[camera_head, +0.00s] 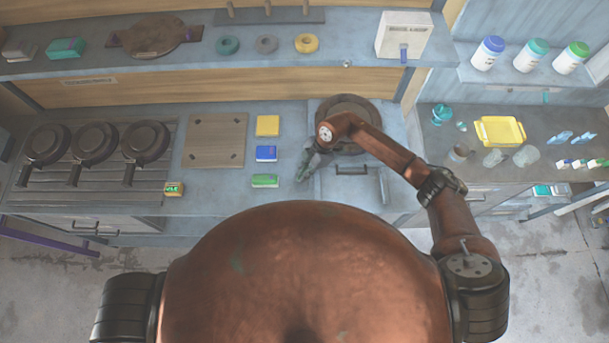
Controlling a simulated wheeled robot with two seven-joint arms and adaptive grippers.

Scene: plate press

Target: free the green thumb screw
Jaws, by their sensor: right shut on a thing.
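My right gripper (303,174) reaches in from the right, over the front left edge of the round dark press (342,106). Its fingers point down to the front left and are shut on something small. What they hold is mostly hidden by the fingers; from its place at the press it seems to be the green thumb screw, but I cannot make out its shape. My right forearm covers part of the press. My left gripper is out of view.
Left of the gripper lie a green block (265,181), a blue block (266,153) and a yellow block (268,125). Dark pans (94,143) stand on a rack at left. A yellow tray (487,131) and bottles are at right.

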